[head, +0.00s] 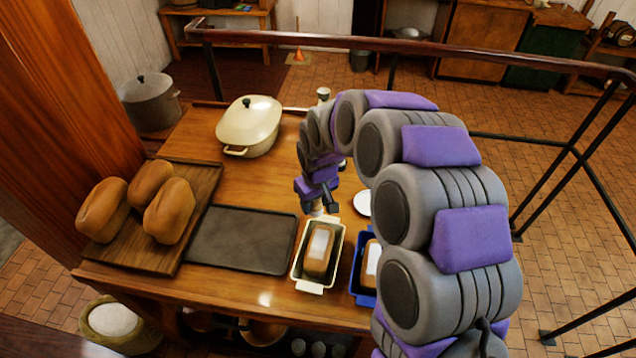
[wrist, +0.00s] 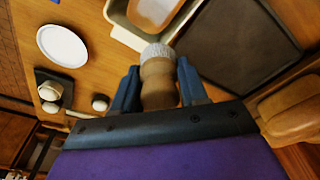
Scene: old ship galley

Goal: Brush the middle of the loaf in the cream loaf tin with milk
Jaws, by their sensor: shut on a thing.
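My gripper (head: 325,200) is shut on a wooden-handled brush (wrist: 158,80) with pale grey bristles, which point away from the jaws. The cream loaf tin (head: 309,287) stands near the table's front edge with a brown loaf (head: 315,266) in it. A pale whitish patch shows on the loaf's top; I cannot tell whether it is milk or shine. In the head view the brush is just beyond the tin's far end. In the wrist view the tin and part of the loaf (wrist: 152,10) are at the top edge, beyond the bristles. I see no milk clearly.
A blue loaf tin (head: 362,299) with another loaf stands right of the cream tin, partly behind my arm. A dark tray (head: 240,240) lies to the left. A board with loaves (head: 168,210), a cream pot (head: 248,128) and a white plate (wrist: 62,46) are also on the table.

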